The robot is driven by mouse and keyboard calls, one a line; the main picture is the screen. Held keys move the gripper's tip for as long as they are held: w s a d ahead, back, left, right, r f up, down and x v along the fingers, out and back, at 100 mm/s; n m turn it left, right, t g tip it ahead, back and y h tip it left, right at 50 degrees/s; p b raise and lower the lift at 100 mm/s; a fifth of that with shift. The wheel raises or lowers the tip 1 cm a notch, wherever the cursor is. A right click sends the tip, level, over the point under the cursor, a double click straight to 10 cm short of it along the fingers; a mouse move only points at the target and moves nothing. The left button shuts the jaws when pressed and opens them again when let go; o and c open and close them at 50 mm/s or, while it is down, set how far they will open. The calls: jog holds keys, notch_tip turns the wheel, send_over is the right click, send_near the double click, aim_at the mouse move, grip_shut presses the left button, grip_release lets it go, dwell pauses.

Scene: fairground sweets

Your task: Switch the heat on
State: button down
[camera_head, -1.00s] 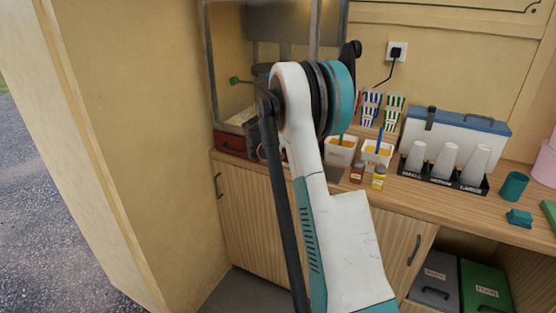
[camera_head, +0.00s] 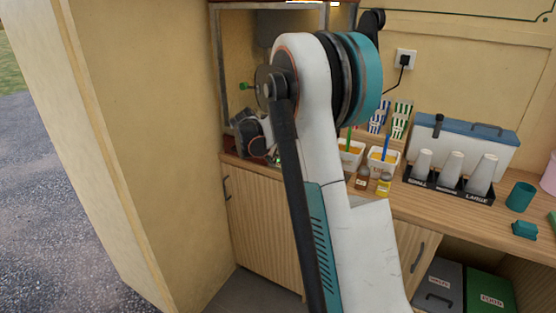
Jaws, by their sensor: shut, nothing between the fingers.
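The popcorn machine stands at the left end of the counter as a glass-sided case with a metal frame (camera_head: 221,65). A dark kettle hangs inside it, and a green-knobbed handle (camera_head: 246,86) sticks out to the left. My raised arm covers the machine's right part and much of its front. No heat switch can be made out. My dark wrist part shows low in front of the case, left of the big arm link. My gripper's fingers are hidden behind my arm, so whether they touch anything cannot be seen.
Right of my arm on the counter are white tubs (camera_head: 382,160), small bottles (camera_head: 384,184), striped bags (camera_head: 400,119), a cup rack (camera_head: 448,187), a blue-lidded box (camera_head: 465,140) and a teal cup (camera_head: 520,196). A wall socket (camera_head: 405,60) holds a black plug. Bins stand below.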

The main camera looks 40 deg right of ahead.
aim_at(290, 160)
jog(key=shift+s+a+r, duration=0.1)
jog(key=shift+a+r, duration=0.25)
jog(key=shift+r, duration=0.05)
jog(key=shift+s+a+f+p, duration=0.15)
jog(key=shift+a+f+p, duration=0.15)
jog(key=shift+f, duration=0.4)
jog(key=shift+w+d+r+b+x, duration=0.1)
jog(key=shift+d+r+b+x, duration=0.35)
jog(key=shift+x, duration=1.7)
jog(key=shift+w+d+r+b+x, duration=0.15)
jog(key=shift+b+x, duration=0.65)
jog(key=shift+x, duration=1.35)
jog(key=shift+w+d+r+b+x, duration=0.15)
jog(key=shift+d+b+x, duration=0.35)
jog(key=shift+x, duration=1.65)
